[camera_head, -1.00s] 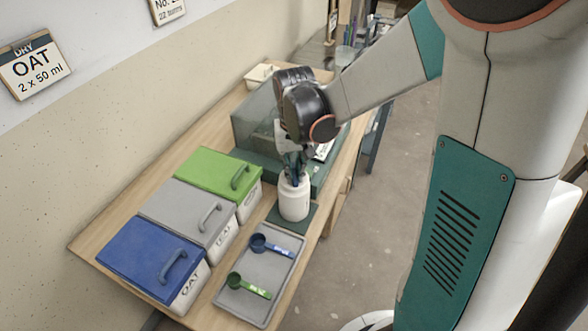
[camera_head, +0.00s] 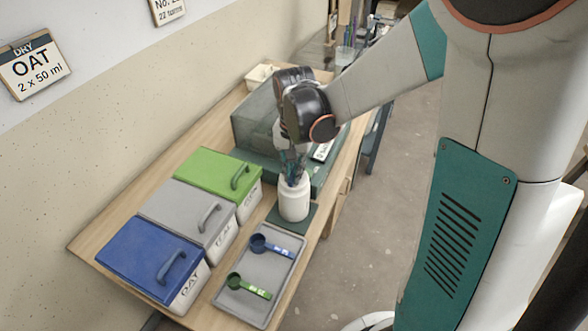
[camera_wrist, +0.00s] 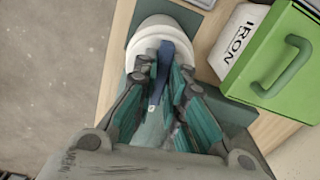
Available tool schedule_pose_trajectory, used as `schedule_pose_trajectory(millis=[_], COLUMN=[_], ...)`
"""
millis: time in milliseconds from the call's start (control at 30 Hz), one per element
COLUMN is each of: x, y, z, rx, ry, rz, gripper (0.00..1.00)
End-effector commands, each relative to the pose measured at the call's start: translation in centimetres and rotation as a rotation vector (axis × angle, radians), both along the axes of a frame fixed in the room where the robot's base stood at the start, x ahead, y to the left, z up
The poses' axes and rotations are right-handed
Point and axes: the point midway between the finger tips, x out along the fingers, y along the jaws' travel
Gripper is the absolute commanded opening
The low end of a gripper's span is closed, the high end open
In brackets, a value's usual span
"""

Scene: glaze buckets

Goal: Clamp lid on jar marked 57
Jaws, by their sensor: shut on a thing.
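A white round jar (camera_head: 294,203) stands upright on a dark green mat (camera_head: 308,217) near the table's right edge. In the wrist view the jar (camera_wrist: 146,63) shows a pale, ringed top, partly hidden by my fingers. My gripper (camera_head: 293,177) points down at the jar's top. In the wrist view its teal fingers (camera_wrist: 165,72) close around a narrow blue strip (camera_wrist: 160,80) with a pale end, which runs over the jar's top. Whether the strip is fixed to the jar or its lid, I cannot tell. No number 57 shows.
Green (camera_head: 218,170), grey (camera_head: 188,213) and blue (camera_head: 150,258) lidded bins stand left of the jar. A grey tray (camera_head: 240,303) with a blue scoop (camera_head: 270,246) and a green scoop (camera_head: 248,286) lies in front. A grey-green box (camera_head: 257,122) stands behind.

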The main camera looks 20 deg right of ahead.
Motion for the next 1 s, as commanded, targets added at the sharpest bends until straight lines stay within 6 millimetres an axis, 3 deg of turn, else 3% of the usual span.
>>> schedule_pose_trajectory(millis=[167,500,767,800,867,1000], x=[-0.20,-0.18,-0.09,-0.07,-0.05,-0.05], y=[-0.03,0.01,0.02,0.02,0.01,0.00], z=[-0.23,-0.33,-0.28,-0.27,-0.26,-0.24], rx=[0.000,0.000,0.001,0.001,0.001,0.001], ry=[0.003,0.003,0.001,0.001,0.000,0.000], rz=[-0.022,-0.338,-0.360,-0.360,-0.359,-0.358], gripper=[0.00,0.00,0.00,0.21,0.34,0.35])
